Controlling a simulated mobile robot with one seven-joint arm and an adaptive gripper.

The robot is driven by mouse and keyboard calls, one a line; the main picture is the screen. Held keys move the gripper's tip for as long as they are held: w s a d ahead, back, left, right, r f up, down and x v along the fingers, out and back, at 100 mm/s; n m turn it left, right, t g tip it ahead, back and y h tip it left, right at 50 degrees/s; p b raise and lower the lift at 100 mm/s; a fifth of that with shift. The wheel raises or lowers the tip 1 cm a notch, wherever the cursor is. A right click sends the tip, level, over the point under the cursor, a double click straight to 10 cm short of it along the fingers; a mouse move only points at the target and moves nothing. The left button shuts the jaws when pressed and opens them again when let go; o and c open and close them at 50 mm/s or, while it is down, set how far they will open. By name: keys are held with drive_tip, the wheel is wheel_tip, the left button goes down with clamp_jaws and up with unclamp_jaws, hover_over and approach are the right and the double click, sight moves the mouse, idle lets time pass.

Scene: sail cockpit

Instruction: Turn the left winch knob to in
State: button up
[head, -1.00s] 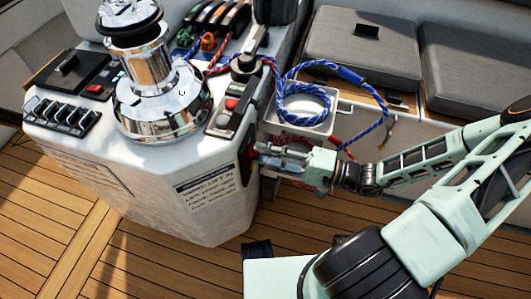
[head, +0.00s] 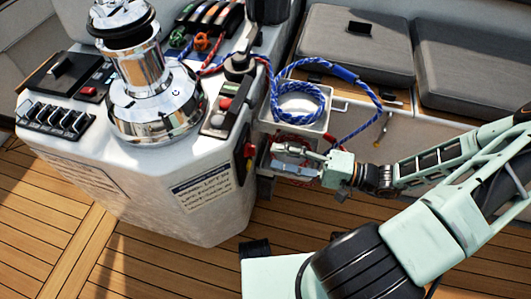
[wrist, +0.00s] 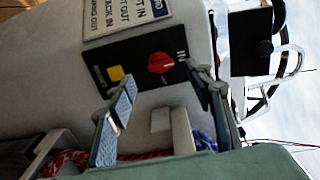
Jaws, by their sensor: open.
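A red knob (wrist: 161,63) sits on a black panel (wrist: 130,58) with a yellow button (wrist: 116,73) beside it in the wrist view. A sideways label, seemingly "IN", stands to the right of the knob. I cannot tell clearly where the knob points. In the head view the knob (head: 248,150) shows on the right side of the white console. My gripper (wrist: 162,78) is open and empty, its fingers apart on either side of the knob's line and short of the panel. In the head view my gripper (head: 274,150) is just right of the knob, apart from it.
A chrome winch (head: 150,95) and a switch row (head: 55,117) stand on the console. A white tray (head: 322,123) with coiled blue rope (head: 300,101) is above my gripper. Red rope hangs close by. Grey cushions (head: 357,42) are behind. The wooden deck is clear in front.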

drive_tip(key=v, duration=0.6)
drive_tip(key=shift+d, duration=0.3)
drive_tip(key=shift+s, duration=0.1)
